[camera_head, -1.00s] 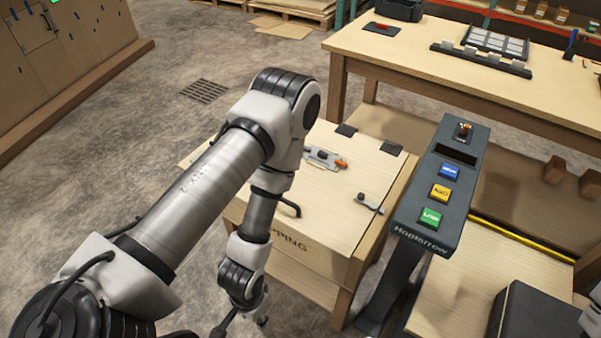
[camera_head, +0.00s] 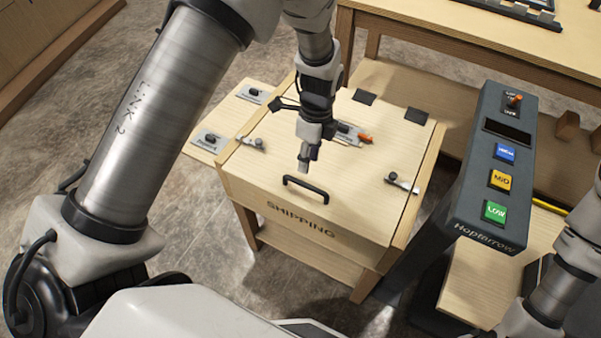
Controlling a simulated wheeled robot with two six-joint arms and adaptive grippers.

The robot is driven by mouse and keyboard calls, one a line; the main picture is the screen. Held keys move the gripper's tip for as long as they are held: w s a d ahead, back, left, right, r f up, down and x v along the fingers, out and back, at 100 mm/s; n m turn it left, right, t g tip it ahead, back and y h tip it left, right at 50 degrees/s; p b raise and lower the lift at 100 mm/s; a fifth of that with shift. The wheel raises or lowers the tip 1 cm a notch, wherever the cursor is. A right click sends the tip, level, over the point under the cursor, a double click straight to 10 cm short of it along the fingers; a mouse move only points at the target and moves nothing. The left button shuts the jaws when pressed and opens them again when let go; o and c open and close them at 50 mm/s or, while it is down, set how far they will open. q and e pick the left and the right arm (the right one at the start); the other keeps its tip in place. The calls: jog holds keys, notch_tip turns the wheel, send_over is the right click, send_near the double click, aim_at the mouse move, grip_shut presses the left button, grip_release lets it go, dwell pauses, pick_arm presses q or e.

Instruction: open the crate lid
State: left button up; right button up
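The wooden crate (camera_head: 300,218) marked SHIPPING stands in the middle, with its lid (camera_head: 355,200) down flat. A black bar handle (camera_head: 306,188) is near the lid's front edge. Metal latches sit at the lid's left (camera_head: 250,143) and right (camera_head: 402,183) sides. Two dark hinge plates (camera_head: 364,97) are at the back. My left gripper (camera_head: 304,164) points down over the lid, just behind the handle and apparently apart from it. Its fingers show edge-on, so their opening cannot be told. My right arm enters at the lower right; its gripper is out of view.
A dark console (camera_head: 487,180) with blue, yellow and green buttons stands right of the crate. An orange-tipped clamp (camera_head: 354,133) is on the lid behind my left gripper. A side board (camera_head: 225,118) with small fittings adjoins the crate's left. A wooden table (camera_head: 480,42) stands behind.

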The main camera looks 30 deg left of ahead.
aim_at(303, 183)
pick_arm(q)
jog(key=f, duration=0.4)
jog(key=a+f, duration=0.1)
jog(key=f, duration=0.1)
jog(key=shift+s+f, duration=0.35)
jog(key=shift+s, duration=0.05)
jog(key=shift+s+d+f, duration=0.2)
jog(key=shift+d+f, duration=0.05)
jog(key=shift+a, duration=0.1)
grip_shut()
